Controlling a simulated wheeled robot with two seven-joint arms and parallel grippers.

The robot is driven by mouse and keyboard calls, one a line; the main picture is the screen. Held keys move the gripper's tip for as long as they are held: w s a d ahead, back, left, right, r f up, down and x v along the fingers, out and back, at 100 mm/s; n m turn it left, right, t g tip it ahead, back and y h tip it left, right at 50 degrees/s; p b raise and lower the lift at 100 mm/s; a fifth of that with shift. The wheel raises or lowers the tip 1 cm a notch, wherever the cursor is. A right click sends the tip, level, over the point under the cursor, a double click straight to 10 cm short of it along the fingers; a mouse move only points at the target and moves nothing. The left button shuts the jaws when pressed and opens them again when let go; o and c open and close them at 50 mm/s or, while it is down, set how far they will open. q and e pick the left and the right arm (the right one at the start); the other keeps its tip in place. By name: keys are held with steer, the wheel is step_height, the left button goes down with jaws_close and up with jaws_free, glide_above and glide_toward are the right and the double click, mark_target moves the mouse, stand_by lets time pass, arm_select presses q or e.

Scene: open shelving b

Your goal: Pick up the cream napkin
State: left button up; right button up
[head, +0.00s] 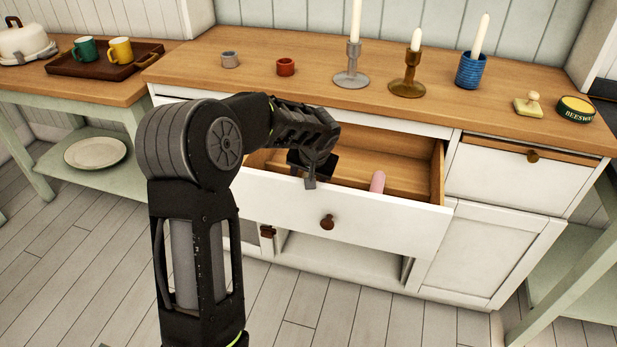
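I cannot make out a cream napkin in the head view. The wide drawer (375,222) below the wooden top is pulled open. My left gripper (313,172) is over the drawer's front part, pointing down near its front wall. The gripper and arm hide the left part of the drawer's inside. I cannot tell how far apart the fingers are or whether anything is between them. A pink, rounded thing (377,182) stands or leans inside the drawer near the front wall, to the right of my gripper. My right gripper is not in view.
The wooden top (330,95) carries a grey cup (230,60), a red cup (286,67), candle holders (407,84), a blue candle pot (471,70) and a yellow tin (576,109). A brown tray (90,67) with mugs is at the left. The right half of the drawer is mostly bare.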

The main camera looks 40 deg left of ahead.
arm_select(q)
steer(key=shift+c, duration=0.5)
jaws_close()
